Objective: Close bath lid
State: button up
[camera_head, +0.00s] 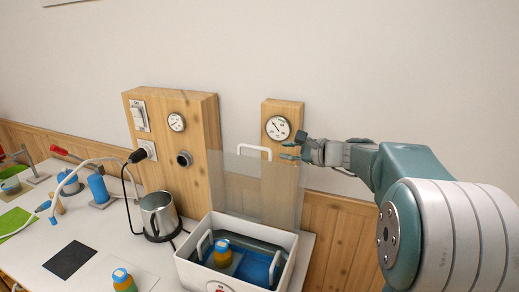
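The bath (190,270) is a white rectangular tub with blue liquid inside, at the bottom centre. Its clear lid (232,190) stands raised, nearly upright, at the back of the tub. A white handle (255,148) is at the lid's top edge. My gripper (291,149) reaches in from the right, beside the lid's upper right corner. Its fingers are apart and it appears empty. I cannot tell whether a finger touches the lid.
In the bath are a jar (222,254) with a blue cap and a white-handled rack. A kettle (160,216) stands left of it, by a wooden post (205,135) with a plug and dial. A capped jar (122,281) and black mat (70,260) are on the white table.

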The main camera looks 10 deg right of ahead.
aim_at(264, 149)
jog(key=x, duration=0.3)
jog(key=a+x, duration=0.1)
jog(key=x, duration=0.1)
jog(key=shift+s, duration=0.2)
jog(key=w, duration=0.1)
jog(key=w+a+f, duration=0.1)
jog(key=w, duration=0.1)
jog(key=shift+w+a+f, duration=0.15)
jog(key=shift+w+a, duration=0.1)
jog(key=shift+w, duration=0.15)
jog(key=shift+w+a, duration=0.3)
jog(key=shift+a, duration=0.4)
jog(key=shift+c, duration=1.3)
jog(key=shift+d+f, duration=0.1)
jog(key=shift+d, duration=0.05)
grip_shut()
